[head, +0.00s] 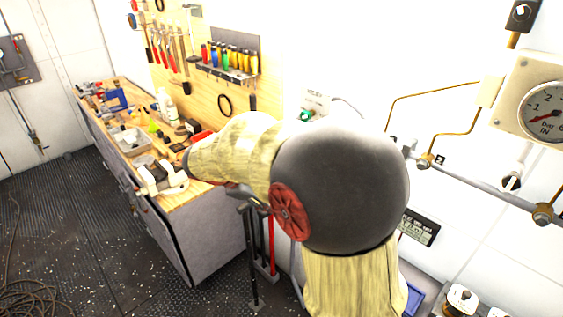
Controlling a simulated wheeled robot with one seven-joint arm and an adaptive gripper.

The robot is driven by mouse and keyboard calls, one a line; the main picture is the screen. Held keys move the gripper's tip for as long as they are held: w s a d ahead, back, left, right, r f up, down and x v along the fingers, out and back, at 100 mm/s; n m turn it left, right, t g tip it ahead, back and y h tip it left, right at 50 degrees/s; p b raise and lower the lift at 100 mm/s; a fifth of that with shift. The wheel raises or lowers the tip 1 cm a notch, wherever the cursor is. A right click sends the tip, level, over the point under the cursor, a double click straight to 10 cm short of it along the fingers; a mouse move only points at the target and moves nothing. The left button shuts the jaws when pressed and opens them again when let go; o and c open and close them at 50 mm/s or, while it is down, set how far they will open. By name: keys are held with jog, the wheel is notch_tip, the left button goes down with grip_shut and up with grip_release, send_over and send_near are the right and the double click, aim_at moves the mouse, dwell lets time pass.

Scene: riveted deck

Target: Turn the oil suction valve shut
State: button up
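My arm, in a yellow sleeve with a large dark grey joint, fills the middle of the head view and reaches left over the workbench. I cannot make out my gripper at its far end. A red spoked wheel (289,211) shows against the left side of the grey joint; I cannot tell whether it is a valve handwheel or part of my arm. Brass fittings (425,160) and (543,214) sit on the wall pipe at the right. I cannot tell which part is the oil suction valve, and my arm hides some of the wall.
A cluttered workbench (215,235) stands at the left under a tool board (222,95). A pressure gauge (541,110) hangs at the right. Long-handled tools (271,245) stand beside the bench. A coiled hose (35,297) lies on the dark floor, which is otherwise largely clear at the left.

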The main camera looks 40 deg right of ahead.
jog(key=w+d+f+n+t+h+p, duration=0.1)
jog(key=w+d+f+n+h+p, duration=0.15)
jog(key=w+d+f+n, duration=0.35)
jog(key=w+d+f+n+h+p, duration=0.2)
jog(key=w+d+f+n+h, duration=0.15)
jog(key=w, duration=0.55)
jog(key=w+d+f+n+t+h+p, duration=0.1)
jog(key=w+d+f+n+h+p, duration=0.15)
jog(key=w+d+f+n, duration=0.35)
jog(key=d, duration=0.2)
jog(key=w+d+r+m, duration=0.1)
jog(key=d, duration=0.1)
jog(key=d+m, duration=0.1)
jog(key=d, duration=0.1)
jog(key=shift+w+d+r+m+h, duration=0.2)
jog(key=shift+w+r+m+h, duration=0.05)
jog(key=shift+w+r+h, duration=0.1)
jog(key=c, duration=0.3)
jog(key=c, duration=0.8)
jog(key=shift+c, duration=0.4)
